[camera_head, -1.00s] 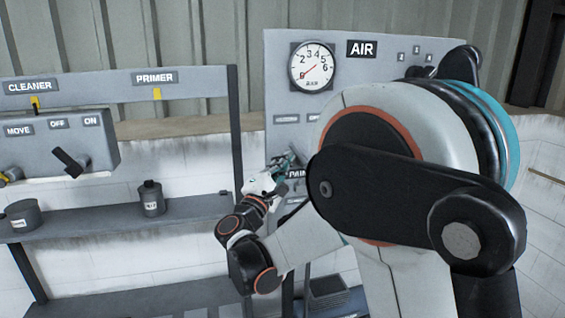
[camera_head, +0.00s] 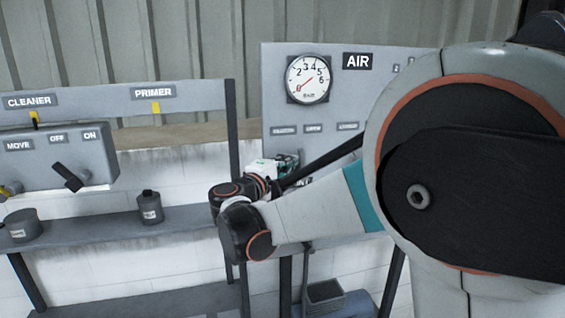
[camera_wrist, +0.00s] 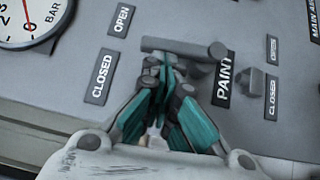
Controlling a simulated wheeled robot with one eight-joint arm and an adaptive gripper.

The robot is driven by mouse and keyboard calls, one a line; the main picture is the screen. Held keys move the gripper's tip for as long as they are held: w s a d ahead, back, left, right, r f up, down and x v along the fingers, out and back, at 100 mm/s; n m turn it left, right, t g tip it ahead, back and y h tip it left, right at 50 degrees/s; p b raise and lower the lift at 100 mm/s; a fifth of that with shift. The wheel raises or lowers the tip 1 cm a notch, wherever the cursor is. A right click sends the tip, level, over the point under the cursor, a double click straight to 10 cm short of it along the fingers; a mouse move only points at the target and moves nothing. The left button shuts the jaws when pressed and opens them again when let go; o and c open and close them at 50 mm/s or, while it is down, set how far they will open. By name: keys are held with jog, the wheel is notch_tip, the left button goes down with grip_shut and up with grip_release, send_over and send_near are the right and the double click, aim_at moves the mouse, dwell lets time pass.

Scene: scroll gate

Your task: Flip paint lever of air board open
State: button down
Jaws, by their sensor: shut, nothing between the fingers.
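The grey air board (camera_head: 275,110) stands right of centre in the head view. In the wrist view, a grey lever bar (camera_wrist: 188,47) lies across the board beside the PAINT label (camera_wrist: 224,78), with a round end at its right. An OPEN label (camera_wrist: 121,20) and a CLOSED label (camera_wrist: 101,76) are to its left. My gripper (camera_wrist: 163,64) is shut and empty, its teal-sided fingers together just below the bar's left part. I cannot tell whether they touch it. In the head view my gripper (camera_head: 288,163) is partly hidden by my arm, and the lever is not distinguishable.
A pressure gauge (camera_head: 307,79) is on the board's upper left; its edge also shows in the wrist view (camera_wrist: 30,22). A smaller knob (camera_wrist: 258,82) sits right of the PAINT label. A shelf (camera_head: 110,232) with dark containers is at the left.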

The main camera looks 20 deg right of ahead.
jog(key=d+m+g+y+p, duration=0.1)
jog(key=d+r+m+y, duration=0.1)
jog(key=d, duration=0.1)
jog(key=d+r+m+g+y+p, duration=0.1)
jog(key=m+y, duration=0.1)
jog(key=shift+d+g+p, duration=0.25)
jog(key=shift+g+p, duration=0.05)
jog(key=shift+p, duration=0.05)
jog(key=shift+d, duration=0.15)
dwell(0.7)
